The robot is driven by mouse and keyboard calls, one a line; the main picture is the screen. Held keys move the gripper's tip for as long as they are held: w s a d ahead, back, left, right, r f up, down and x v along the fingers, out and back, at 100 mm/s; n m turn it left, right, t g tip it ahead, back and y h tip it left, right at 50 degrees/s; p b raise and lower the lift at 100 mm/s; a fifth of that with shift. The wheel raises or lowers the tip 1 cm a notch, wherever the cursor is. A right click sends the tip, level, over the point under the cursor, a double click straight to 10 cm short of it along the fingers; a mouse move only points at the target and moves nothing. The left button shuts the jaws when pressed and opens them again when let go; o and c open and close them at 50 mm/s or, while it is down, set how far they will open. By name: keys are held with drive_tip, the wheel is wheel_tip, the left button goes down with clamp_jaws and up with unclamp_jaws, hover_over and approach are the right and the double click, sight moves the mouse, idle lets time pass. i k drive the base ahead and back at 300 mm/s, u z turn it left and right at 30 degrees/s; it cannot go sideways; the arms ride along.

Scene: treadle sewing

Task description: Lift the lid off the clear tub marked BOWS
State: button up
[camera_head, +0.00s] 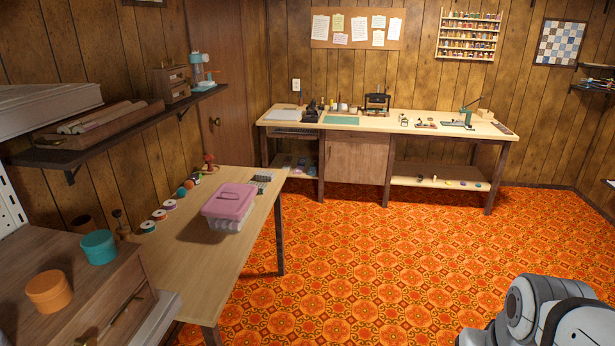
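A clear tub (228,222) with a pink lid (231,199) stands on the light wooden table at the left. The lid sits on top of the tub and has a raised handle. No BOWS marking can be read from here. A grey and white part of my arm shows at the lower right corner, well away from the tub. My gripper is not in view.
The tub's table (190,262) also holds spools (160,214) and small items along the wall side. Teal (99,247) and orange (49,291) round boxes sit on a nearby cabinet. A shelf (120,122) overhangs on the left. A workbench (375,122) lines the back wall. The orange floor is clear.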

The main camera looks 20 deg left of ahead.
sight(229, 201)
drive_tip(key=u, duration=0.3)
drive_tip(key=i, duration=1.55)
drive_tip(key=u, duration=0.85)
drive_tip(key=i, duration=1.65)
drive_tip(key=u, duration=0.5)
